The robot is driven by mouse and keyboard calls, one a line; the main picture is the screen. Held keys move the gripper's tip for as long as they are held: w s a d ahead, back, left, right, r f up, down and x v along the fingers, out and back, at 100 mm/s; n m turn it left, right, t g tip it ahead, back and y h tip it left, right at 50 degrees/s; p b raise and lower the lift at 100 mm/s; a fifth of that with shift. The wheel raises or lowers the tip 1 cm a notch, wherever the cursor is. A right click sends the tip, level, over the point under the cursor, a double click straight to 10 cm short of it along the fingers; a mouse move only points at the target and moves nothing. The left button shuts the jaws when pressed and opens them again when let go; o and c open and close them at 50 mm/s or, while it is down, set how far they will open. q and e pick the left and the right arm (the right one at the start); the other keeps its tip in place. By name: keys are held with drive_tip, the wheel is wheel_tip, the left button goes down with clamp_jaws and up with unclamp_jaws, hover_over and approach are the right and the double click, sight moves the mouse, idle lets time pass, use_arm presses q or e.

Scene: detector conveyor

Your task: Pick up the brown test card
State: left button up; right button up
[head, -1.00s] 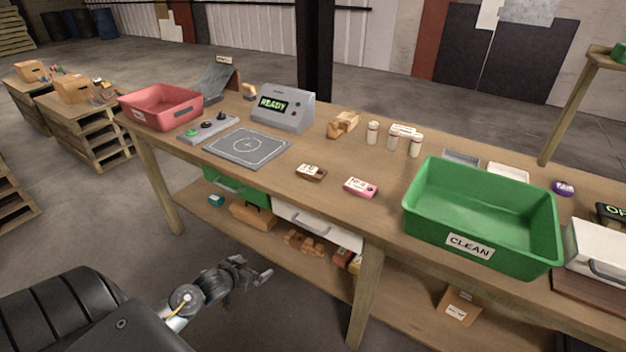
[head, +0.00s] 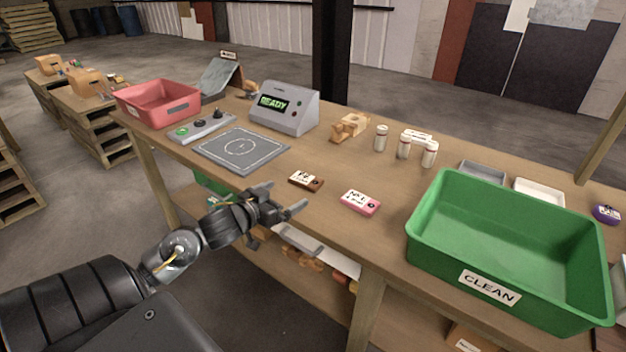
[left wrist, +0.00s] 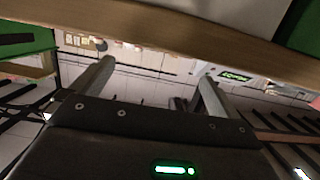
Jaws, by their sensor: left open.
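The brown test card (head: 306,181), with a white label, lies flat on the wooden table near its front edge, in the head view. A pink card (head: 361,202) lies to its right. My left gripper (head: 284,197) is open and empty at the table's front edge, just left of and nearer than the brown card, not touching it. In the left wrist view the two fingers (left wrist: 152,80) are spread with nothing between them. The brown card cannot be made out there. My right gripper is not in view.
A grey pad (head: 241,150), a READY display box (head: 284,107) and a red bin (head: 158,103) stand to the left. White bottles (head: 404,145) and a wooden block piece (head: 350,127) stand behind the cards. A green CLEAN bin (head: 507,245) is at right. Table around the cards is clear.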

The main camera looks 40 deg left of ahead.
sight(302, 182)
use_arm(q)
drive_tip(key=shift+w+a+y, duration=0.3)
drive_tip(key=shift+w+a, duration=0.15)
drive_tip(key=x, duration=0.2)
drive_tip(key=shift+w+a+f, duration=0.15)
drive_tip(key=shift+w+f, duration=0.1)
drive_tip(key=shift+f, duration=0.05)
drive_tip(key=shift+w, duration=0.7)
drive_tip(key=x, duration=0.4)
drive_tip(key=shift+w, duration=0.2)
drive_tip(key=c, duration=0.7)
drive_tip(key=shift+c, duration=0.5)
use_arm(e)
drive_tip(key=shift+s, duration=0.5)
